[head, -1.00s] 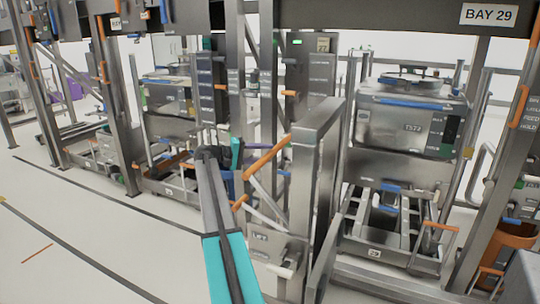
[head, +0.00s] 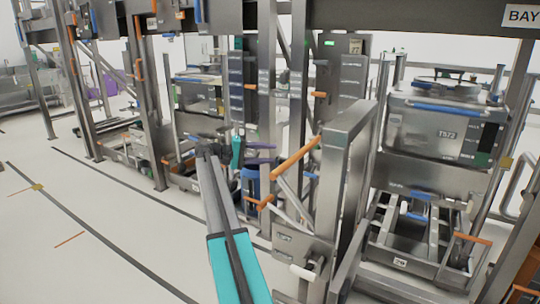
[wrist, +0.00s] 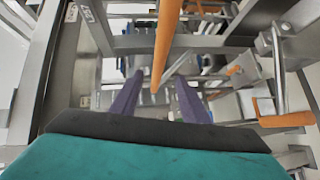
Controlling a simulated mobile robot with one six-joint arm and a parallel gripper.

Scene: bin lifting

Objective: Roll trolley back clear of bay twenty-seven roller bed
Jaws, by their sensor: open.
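The steel trolley (head: 345,150), an upright frame with a slanted orange handle (head: 297,157), stands in front of the bays in the head view. My gripper (head: 268,154) is open just left of that handle. In the wrist view, the two purple fingers of my gripper (wrist: 158,98) point forward, and an orange bar (wrist: 167,40) runs down between them in the picture. I cannot tell whether they touch it. The trolley's lower part and its fit against any roller bed are partly hidden. No bay twenty-seven sign can be read with certainty.
A steel bin (head: 440,128) stands in the bay to the right, above a low cart (head: 400,262) with rollers. Steel posts (head: 150,110) line the bays. Open pale floor (head: 90,225) with dark lines lies to the left.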

